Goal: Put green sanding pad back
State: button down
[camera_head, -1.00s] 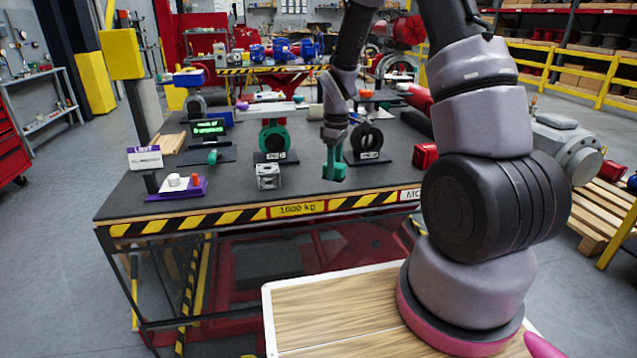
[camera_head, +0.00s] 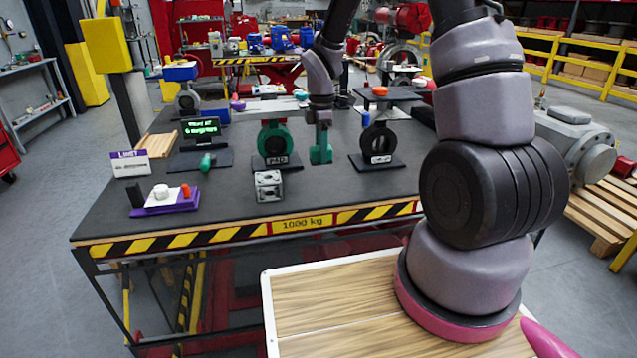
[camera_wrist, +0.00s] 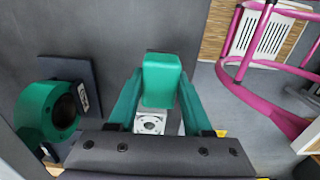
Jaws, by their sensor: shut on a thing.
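The green sanding pad (camera_wrist: 162,80) is a block held between the green fingers of my gripper (camera_wrist: 160,105) in the wrist view. In the head view my gripper (camera_head: 321,152) is over the table, between a green ring-shaped valve body (camera_head: 274,143) on the left and a black ring-shaped one (camera_head: 378,143) on the right. The pad is hard to tell from the fingers there. The green ring stands on a dark base with a "PAD" label; in the wrist view it shows at the left (camera_wrist: 45,110), apart from my gripper.
A grey metal block (camera_head: 268,186) sits near the table's (camera_head: 230,215) front edge. A purple tray (camera_head: 165,204), a sign (camera_head: 130,163) and a green-text display (camera_head: 203,127) stand to the left. Front right of the tabletop is bare.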

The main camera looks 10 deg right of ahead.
aim_at(321, 190)
notch_tip(321, 190, down, 9)
jog(key=shift+f, duration=0.1)
dwell(0.3)
jog(key=shift+f, duration=0.15)
jog(key=shift+c, duration=1.6)
grip_release()
notch_tip(321, 190, up, 12)
jog(key=shift+r, duration=0.2)
jog(key=s+d+r+m+t, duration=0.25)
jog(key=r+m, duration=0.25)
jog(key=r, duration=0.5)
jog(key=s+d+r+m+t+y, duration=0.2)
jog(key=s+d+r+m+t, duration=0.1)
jog(key=s+r+m, duration=1.3)
jog(key=s+m+t, duration=0.1)
jog(key=s, duration=0.2)
jog(key=shift+s+d+r+t, duration=0.15)
jog(key=shift+s+r+t, duration=0.15)
jog(key=shift+s+t, duration=0.1)
